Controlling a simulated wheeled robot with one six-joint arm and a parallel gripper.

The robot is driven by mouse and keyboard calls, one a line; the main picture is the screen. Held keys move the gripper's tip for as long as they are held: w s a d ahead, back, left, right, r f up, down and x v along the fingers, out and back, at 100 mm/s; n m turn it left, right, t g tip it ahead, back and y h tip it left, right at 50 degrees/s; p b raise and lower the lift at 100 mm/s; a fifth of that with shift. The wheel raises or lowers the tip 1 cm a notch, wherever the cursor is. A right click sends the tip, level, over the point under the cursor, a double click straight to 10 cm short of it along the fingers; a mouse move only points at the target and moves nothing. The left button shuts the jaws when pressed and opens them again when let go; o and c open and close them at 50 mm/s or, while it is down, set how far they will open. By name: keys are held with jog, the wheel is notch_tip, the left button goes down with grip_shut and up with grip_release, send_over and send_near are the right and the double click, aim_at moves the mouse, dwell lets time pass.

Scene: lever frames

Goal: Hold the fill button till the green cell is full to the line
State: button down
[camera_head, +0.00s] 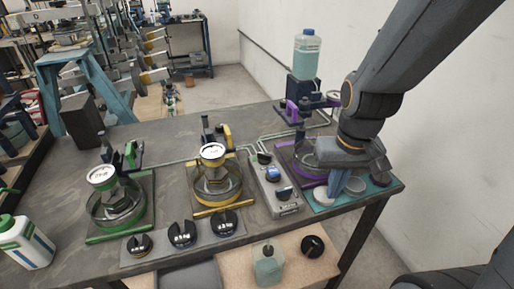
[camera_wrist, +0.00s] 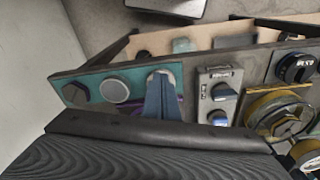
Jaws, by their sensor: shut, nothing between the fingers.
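The green-trimmed cell (camera_head: 120,208) is a round clear vessel with a white-faced dial on top, at the left of the bench; its liquid level and line are too small to read. My gripper (camera_head: 334,188) is shut and empty, low over the teal plate at the bench's right end. In the wrist view its fingertips (camera_wrist: 163,82) are at the white round disc (camera_wrist: 160,72) on the teal plate (camera_wrist: 95,74); I cannot tell whether they touch it. A grey round disc (camera_wrist: 115,90) and a dark knob (camera_wrist: 75,94) sit beside it. I see no legible fill label.
A grey control box (camera_head: 284,200) with a blue knob (camera_head: 272,172) stands left of the plate. The yellow cell (camera_head: 216,190) is mid-bench, the purple-trimmed one (camera_head: 284,152) close by my arm. A bottle (camera_head: 307,55) stands behind. Black slotted weights (camera_head: 182,234) lie in front.

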jog(key=shift+w+a, duration=0.35)
jog(key=shift+w, duration=0.1)
jog(key=shift+w+r+n, duration=0.15)
jog(key=shift+n, duration=0.15)
jog(key=w+a+r+n, duration=0.5)
jog(key=n, duration=0.3)
notch_tip(320, 180, up, 11)
jog(key=n+g+b, duration=0.1)
jog(key=n+b, duration=0.1)
jog(key=n, duration=1.1)
send_over(273, 170)
jog(key=shift+f, duration=0.25)
notch_tip(273, 170, down, 14)
jog(key=p, duration=0.3)
